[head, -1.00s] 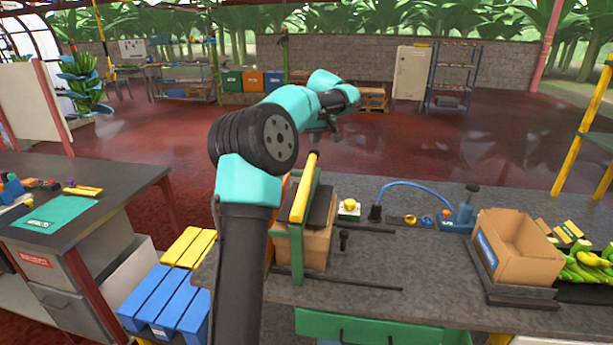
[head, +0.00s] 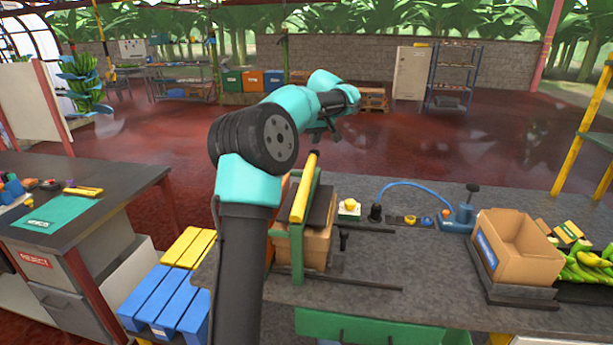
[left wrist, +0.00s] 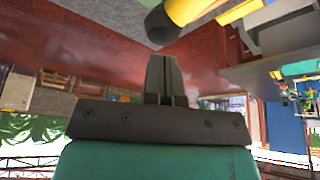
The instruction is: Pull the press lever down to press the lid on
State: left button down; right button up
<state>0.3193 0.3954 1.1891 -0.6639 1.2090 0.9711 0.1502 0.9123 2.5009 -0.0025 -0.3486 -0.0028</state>
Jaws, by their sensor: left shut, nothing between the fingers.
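The press has a green frame (head: 297,255) at the front left of the grey bench. Its yellow lever (head: 304,188) is tilted up, with a black end pointing away. A cardboard box (head: 318,246) sits in the press under a dark plate; its lid is not clearly seen. My left gripper (head: 332,132) is shut and empty, above and beyond the lever's end. In the left wrist view the shut fingers (left wrist: 165,75) point toward the lever's black end (left wrist: 162,27), with no contact visible. My right gripper is not in view.
An open cardboard box (head: 525,250) stands at the right of the bench, beside bananas (head: 590,268). A yellow button (head: 350,205) and a blue device (head: 463,213) with a hose stand behind. Blue and yellow slats (head: 175,295) are left of my arm.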

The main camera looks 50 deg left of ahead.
aim_at(316, 151)
pick_arm(q)
jog(key=shift+f, duration=3.6)
dwell(4.4)
